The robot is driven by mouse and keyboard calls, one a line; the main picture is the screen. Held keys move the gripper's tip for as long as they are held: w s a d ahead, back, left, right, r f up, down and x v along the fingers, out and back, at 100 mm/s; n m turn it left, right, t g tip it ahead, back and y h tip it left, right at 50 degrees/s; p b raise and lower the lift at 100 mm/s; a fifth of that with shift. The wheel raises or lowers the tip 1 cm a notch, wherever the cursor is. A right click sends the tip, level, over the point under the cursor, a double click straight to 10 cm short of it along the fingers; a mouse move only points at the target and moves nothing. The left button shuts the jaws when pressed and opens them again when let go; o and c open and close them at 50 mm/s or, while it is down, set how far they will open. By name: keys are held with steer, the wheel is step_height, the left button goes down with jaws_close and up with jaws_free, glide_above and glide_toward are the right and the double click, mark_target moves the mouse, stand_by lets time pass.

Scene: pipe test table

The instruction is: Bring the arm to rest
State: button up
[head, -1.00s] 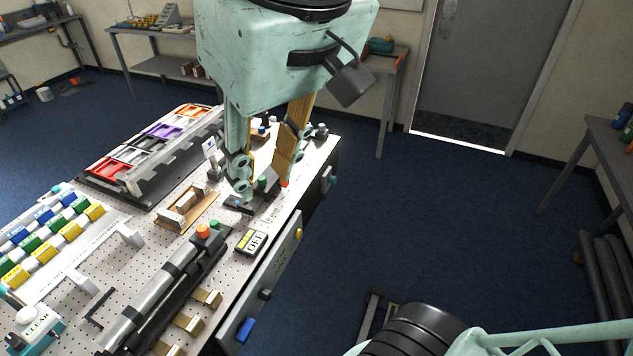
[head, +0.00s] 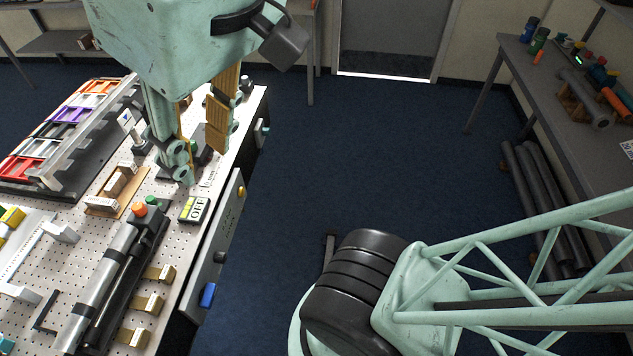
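My gripper (head: 200,155) hangs at the upper left of the head view, its mint-green body above two long fingers with tan pads. The fingers point down over the far right part of the perforated test table (head: 172,287). They stand apart with a gap between them, and I see nothing held there. From this angle I cannot tell how high the fingertips are above the table. My mint-green lattice arm link and black ribbed joint fill the lower right.
A pipe (head: 104,277) lies in its cradle on the table, near an OFF display (head: 195,209) and brass-coloured brackets (head: 148,304). Coloured trays (head: 69,115) stand at the left. A side bench (head: 555,95) and dark floor pipes (head: 543,200) are at the right. Open blue floor lies between.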

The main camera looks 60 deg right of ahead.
step_height(320, 180, down, 10)
steer(key=b, duration=0.9)
steer(key=shift+s, duration=0.3)
steer(key=shift+f, duration=0.1)
stand_by(0.5)
